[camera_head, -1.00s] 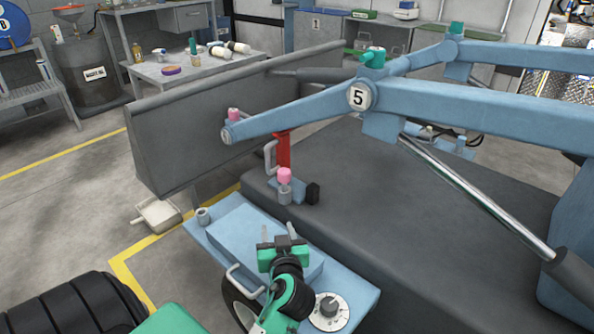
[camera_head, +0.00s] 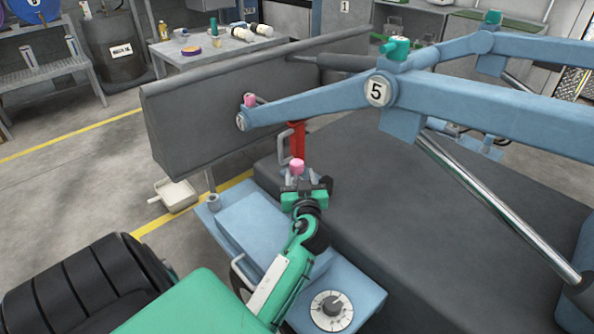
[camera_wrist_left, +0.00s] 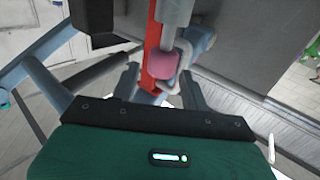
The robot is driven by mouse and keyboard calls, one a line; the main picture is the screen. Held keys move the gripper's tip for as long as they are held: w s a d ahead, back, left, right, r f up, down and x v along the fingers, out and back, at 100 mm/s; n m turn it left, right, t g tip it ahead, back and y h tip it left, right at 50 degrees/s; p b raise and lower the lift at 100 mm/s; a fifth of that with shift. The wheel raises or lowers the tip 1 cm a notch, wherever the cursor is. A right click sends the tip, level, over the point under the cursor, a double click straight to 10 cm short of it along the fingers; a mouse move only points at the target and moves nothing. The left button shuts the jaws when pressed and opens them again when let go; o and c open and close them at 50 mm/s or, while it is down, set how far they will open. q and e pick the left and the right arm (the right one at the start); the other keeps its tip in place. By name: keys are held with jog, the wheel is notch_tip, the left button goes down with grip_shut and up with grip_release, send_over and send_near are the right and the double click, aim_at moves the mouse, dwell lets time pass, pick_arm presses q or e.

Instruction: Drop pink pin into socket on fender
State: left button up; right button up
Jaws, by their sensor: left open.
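A pink-topped pin (camera_head: 297,166) stands upright near the red post, and shows in the left wrist view (camera_wrist_left: 164,66). My left gripper (camera_head: 307,186) is just in front of it, open. In the left wrist view the pink top appears between my two fingertips (camera_wrist_left: 161,84), with no clear contact; the pin's lower part is hidden from the head view by my gripper. A small grey round socket (camera_head: 213,202) stands at the far left corner of the blue fender (camera_head: 262,236). My right gripper is out of view.
A second pink piece (camera_head: 249,101) sits on the end of the blue loader arm (camera_head: 310,106), above and behind. A red post (camera_head: 298,140) stands close behind the pin. A dark panel (camera_head: 225,120) and a white tray (camera_head: 175,196) lie to the left. A dial (camera_head: 331,310) is on the fender's near end.

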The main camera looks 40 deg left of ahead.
aim_at(298, 170)
pick_arm(q)
jog(key=shift+x, duration=2.4)
jog(key=shift+s+a+f, duration=0.1)
jog(key=c, duration=0.7)
jog(key=shift+c, duration=0.3)
